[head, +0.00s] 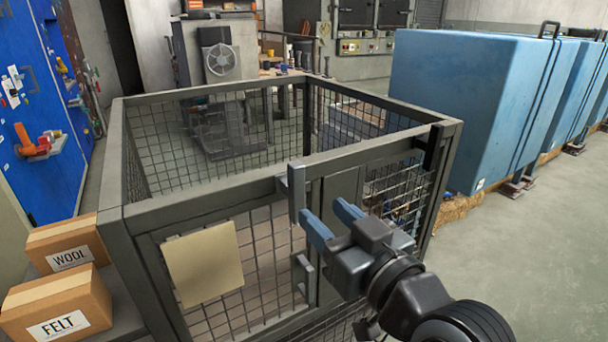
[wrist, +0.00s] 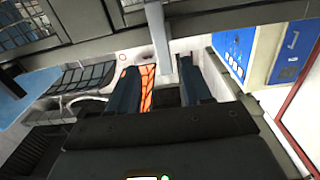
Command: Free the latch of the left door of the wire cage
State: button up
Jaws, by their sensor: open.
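The wire cage (head: 285,162) is a dark grey frame with mesh panels and an open top. Its left door (head: 262,245) carries a blank tan sheet (head: 203,263) and a grey handle (head: 303,274). The latch (head: 296,190) looks like a grey upright bar hanging over the front top rail at the door's right edge. My gripper (head: 326,214) is open in front of it, its blue fingertips just right of the bar. In the wrist view, the bar (wrist: 157,32) reaches down toward the gap between the fingertips (wrist: 158,68); contact cannot be told.
A second, dark latch (head: 431,148) sits near the cage's right corner. Boxes marked WOOL (head: 68,242) and FELT (head: 57,305) stand at lower left. Large blue blocks (head: 470,105) stand to the right, with straw (head: 458,212) below. The floor (head: 535,245) at right is clear.

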aim_at(299, 183)
jog(key=shift+n, duration=0.3)
jog(key=shift+r+x, duration=0.3)
jog(key=shift+x, duration=1.25)
jog(key=shift+r+x, duration=0.3)
jog(key=shift+x, duration=1.25)
jog(key=shift+r+x, duration=0.3)
jog(key=shift+x, duration=1.25)
jog(key=shift+s+a, duration=0.1)
jog(key=shift+s, duration=0.05)
jog(key=shift+c, duration=0.5)
grip_shut()
